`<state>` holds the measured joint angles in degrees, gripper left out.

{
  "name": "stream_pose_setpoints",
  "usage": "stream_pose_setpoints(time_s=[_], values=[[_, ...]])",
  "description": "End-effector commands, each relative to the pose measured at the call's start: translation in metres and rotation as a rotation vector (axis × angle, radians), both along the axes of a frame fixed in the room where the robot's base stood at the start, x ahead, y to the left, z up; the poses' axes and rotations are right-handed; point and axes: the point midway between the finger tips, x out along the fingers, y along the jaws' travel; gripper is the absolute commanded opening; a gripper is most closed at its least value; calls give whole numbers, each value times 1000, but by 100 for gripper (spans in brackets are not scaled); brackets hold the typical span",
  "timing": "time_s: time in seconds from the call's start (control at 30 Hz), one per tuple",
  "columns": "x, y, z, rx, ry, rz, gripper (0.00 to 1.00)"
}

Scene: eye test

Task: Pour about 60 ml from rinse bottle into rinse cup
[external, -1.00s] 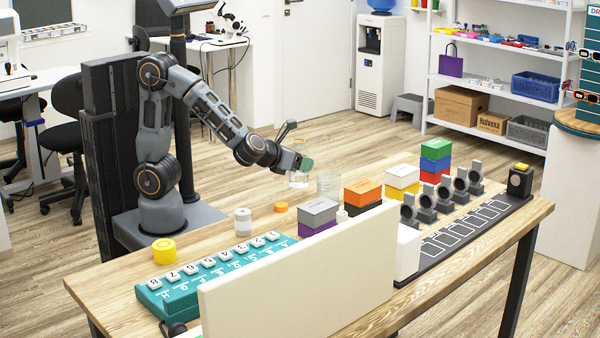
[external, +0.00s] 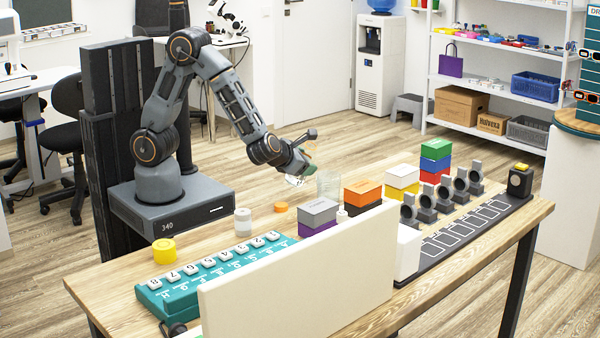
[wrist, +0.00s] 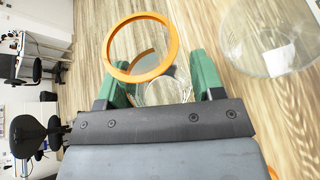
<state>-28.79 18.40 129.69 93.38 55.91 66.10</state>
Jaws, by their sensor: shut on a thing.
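My gripper (external: 303,168) is shut on the rinse bottle (external: 294,180), a clear vessel held above the table's back edge, tilted. In the wrist view its orange rim (wrist: 110,47) and clear body (wrist: 163,90) show between the green fingers of my gripper (wrist: 160,78). A clear, wide cup (external: 328,187), which looks like the rinse cup, stands on the table just right of the bottle. It also shows in the wrist view (wrist: 245,45), apart from the bottle's rim, with a white label. I cannot make out a stream or the liquid levels.
An orange cap (external: 281,207) and a white-grey jar (external: 243,222) stand to the left on the table. Stacked grey-purple (external: 318,217) and orange-black boxes (external: 362,194) stand in front of the cup. A cream panel (external: 300,270) runs along the front.

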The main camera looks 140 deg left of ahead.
Motion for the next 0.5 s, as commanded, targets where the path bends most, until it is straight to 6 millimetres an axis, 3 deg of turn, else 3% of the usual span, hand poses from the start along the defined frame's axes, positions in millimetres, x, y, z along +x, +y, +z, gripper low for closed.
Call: stream_pose_setpoints(time_s=[0.1,0.5], values=[[4,1,13,-11,76,-1,34],[5,1,27,-52,333,0,34]])
